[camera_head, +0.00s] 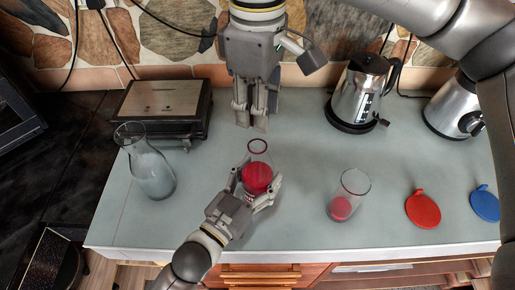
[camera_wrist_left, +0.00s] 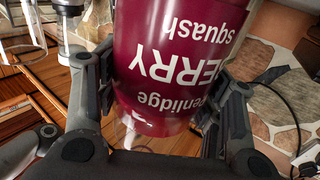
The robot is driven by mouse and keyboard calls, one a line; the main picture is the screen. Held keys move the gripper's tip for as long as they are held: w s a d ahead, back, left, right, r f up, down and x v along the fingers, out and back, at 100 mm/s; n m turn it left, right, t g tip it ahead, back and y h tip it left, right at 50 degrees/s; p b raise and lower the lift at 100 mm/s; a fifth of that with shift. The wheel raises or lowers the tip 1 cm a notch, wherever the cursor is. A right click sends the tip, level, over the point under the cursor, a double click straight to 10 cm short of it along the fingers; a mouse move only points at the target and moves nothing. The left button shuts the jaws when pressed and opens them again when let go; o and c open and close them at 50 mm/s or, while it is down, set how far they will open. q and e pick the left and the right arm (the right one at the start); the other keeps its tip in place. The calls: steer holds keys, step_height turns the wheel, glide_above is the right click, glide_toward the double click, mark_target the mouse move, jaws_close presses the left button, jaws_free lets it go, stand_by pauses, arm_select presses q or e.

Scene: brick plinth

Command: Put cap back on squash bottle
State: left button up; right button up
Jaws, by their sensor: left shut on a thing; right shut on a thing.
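The squash bottle (camera_head: 257,179) stands near the front middle of the counter, with deep red contents and an open-looking round rim at its top. The left wrist view shows its dark red label (camera_wrist_left: 175,60) with white lettering upside down. My left gripper (camera_head: 250,190) is shut around the bottle's body, one finger on each side. My right gripper (camera_head: 253,119) points down just behind and above the bottle's rim, apart from it. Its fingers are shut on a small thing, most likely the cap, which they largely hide.
A glass carafe (camera_head: 150,169) stands left and a drinking glass (camera_head: 353,189) with red liquid stands right. A red lid (camera_head: 422,209) and a blue lid (camera_head: 485,204) lie further right. Behind are a metal-topped appliance (camera_head: 164,100), a kettle (camera_head: 357,94) and a steel appliance (camera_head: 452,108).

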mark_target(258, 141)
steer(key=shift+f, duration=1.7)
steer(key=shift+f, duration=0.1)
steer(key=shift+f, duration=0.8)
steer(key=shift+f, duration=0.55)
